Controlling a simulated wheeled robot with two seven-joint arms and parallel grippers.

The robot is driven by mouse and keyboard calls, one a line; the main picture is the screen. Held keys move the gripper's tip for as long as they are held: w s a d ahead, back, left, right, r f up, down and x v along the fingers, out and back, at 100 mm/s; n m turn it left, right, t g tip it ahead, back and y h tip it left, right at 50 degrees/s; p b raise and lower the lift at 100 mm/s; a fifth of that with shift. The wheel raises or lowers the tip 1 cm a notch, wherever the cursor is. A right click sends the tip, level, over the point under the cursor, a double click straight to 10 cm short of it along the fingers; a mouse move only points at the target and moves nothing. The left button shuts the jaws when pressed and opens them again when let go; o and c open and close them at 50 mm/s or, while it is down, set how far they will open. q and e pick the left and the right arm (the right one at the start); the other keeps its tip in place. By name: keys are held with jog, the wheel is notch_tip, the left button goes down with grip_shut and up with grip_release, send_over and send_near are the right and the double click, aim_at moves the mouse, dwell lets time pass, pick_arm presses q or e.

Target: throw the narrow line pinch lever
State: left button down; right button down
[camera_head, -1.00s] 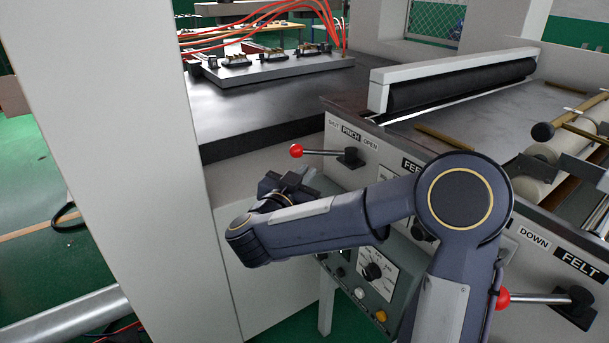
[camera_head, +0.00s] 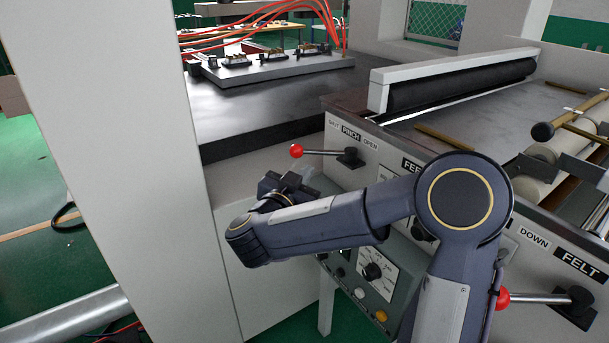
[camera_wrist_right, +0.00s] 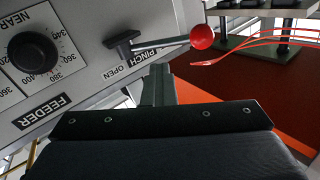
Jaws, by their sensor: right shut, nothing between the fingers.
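The pinch lever (camera_head: 320,152) has a red ball on a metal rod and a black pivot on the machine's front panel. It points left, toward the SHUT end of the SHUT–PINCH–OPEN label (camera_head: 352,134). In the right wrist view the lever's ball (camera_wrist_right: 202,37) and rod are in full sight beyond the fingers. My right gripper (camera_head: 303,178) is below the lever's rod, apart from it as far as I can tell. Its fingers (camera_wrist_right: 158,82) are together and empty in the right wrist view. My left gripper is out of view.
A feeder dial (camera_wrist_right: 34,52) is beside the pinch pivot. A second red-ball lever (camera_head: 502,299), by the FELT label, is at lower right. A control box (camera_head: 372,272) with knobs is below my right forearm. A pale upright panel (camera_head: 115,150) stands at left.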

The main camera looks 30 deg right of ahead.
jog(key=c, duration=2.2)
grip_release()
jog(key=c, duration=1)
grip_release()
jog(key=shift+c, duration=0.2)
jog(key=v, duration=0.7)
jog(key=shift+s+a, duration=0.25)
jog(key=shift+a, duration=0.05)
jog(key=shift+c, duration=0.2)
